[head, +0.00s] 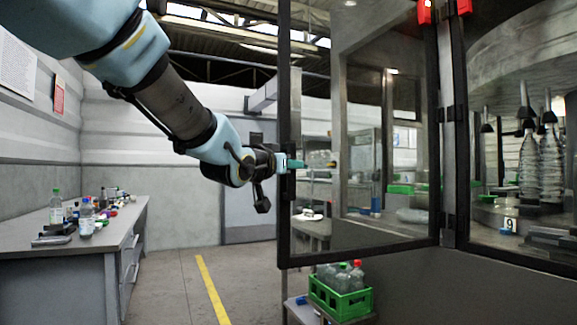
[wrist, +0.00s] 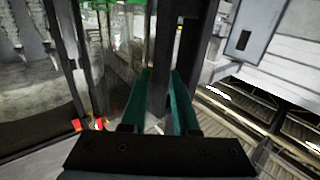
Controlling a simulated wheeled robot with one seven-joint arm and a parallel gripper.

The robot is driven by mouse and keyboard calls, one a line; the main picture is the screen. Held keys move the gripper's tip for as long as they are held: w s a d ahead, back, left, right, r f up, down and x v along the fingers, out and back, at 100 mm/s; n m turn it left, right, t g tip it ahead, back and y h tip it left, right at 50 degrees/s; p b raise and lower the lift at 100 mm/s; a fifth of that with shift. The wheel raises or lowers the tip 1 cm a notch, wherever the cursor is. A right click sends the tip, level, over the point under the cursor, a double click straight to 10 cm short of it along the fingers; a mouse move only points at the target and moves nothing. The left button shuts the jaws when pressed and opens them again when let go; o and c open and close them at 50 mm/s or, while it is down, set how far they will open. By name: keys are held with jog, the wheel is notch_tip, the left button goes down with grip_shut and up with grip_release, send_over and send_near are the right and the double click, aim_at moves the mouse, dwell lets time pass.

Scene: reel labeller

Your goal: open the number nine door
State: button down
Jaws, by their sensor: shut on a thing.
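The number nine door (head: 362,250) is a glass panel in a dark frame, in the middle of the head view. It stands swung outward from the machine, hinged at its right side. A "9" label (head: 509,225) shows inside the machine, right of the hinge. My gripper (head: 293,164) is at the door's free left edge, about mid-height. In the wrist view its teal fingers (wrist: 162,75) are shut on a dark upright part of the door. I cannot tell whether this is the handle or the frame.
A green crate of bottles (head: 340,295) stands low below the door. A grey workbench (head: 75,250) with bottles and small items is at the left. The floor between, with a yellow line (head: 211,290), is clear. Glass bottles (head: 540,165) stand inside the machine.

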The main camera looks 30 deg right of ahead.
jog(key=c, duration=0.9)
grip_release()
jog(key=shift+s+d+f, duration=0.1)
jog(key=shift+s+d, duration=0.3)
jog(key=shift+d, duration=0.1)
jog(key=shift+o, duration=1.1)
jog(key=shift+w+a, duration=0.1)
jog(key=shift+w, duration=0.1)
jog(key=shift+a, duration=0.1)
jog(key=b+v, duration=0.1)
jog(key=v, duration=0.9)
jog(key=shift+s+a, duration=0.2)
jog(key=shift+a, duration=0.1)
